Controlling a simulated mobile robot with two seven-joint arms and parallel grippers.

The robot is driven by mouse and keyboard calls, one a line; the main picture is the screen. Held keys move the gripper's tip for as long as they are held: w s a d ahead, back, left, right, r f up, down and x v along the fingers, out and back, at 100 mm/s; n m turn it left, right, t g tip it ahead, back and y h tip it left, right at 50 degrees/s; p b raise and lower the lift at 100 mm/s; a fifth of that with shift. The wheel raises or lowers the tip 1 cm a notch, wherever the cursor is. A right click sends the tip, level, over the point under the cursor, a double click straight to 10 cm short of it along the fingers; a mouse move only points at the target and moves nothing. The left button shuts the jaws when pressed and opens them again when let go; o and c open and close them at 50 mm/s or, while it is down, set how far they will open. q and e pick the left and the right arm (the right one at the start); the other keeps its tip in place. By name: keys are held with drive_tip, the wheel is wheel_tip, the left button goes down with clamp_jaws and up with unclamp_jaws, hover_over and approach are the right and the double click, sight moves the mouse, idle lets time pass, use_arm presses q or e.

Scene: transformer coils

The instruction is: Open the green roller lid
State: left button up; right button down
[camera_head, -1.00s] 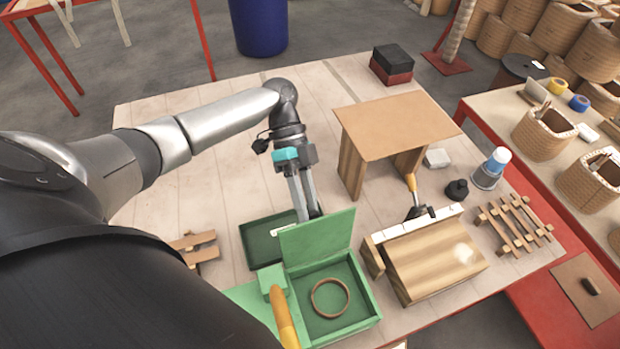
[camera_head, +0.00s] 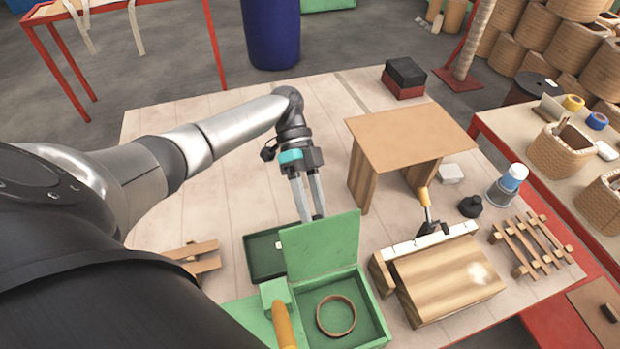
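The green box (camera_head: 378,318) stands at the front of the table with its green lid (camera_head: 322,248) standing raised along the back edge. A brown ring (camera_head: 336,315) lies inside the box. A green block with a yellow-orange handle (camera_head: 284,327) sits at the box's left side. My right gripper is not in view.
A wooden block with a white strip (camera_head: 447,283) stands right of the box. A small brown board stand (camera_head: 411,130) is behind it. A slatted wooden rack (camera_head: 532,245) and a blue-white cup (camera_head: 508,184) are at the right. The table's left back is clear.

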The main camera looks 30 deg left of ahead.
use_arm(q)
drive_tip(key=o, duration=0.4)
drive_tip(key=shift+s+d+f, duration=0.15)
drive_tip(key=shift+d+f, duration=0.15)
drive_tip(key=shift+f, duration=0.05)
drive_tip(key=shift+b+v, duration=0.55)
drive_tip(key=shift+v, duration=5.75)
drive_tip(key=shift+d+r, duration=0.1)
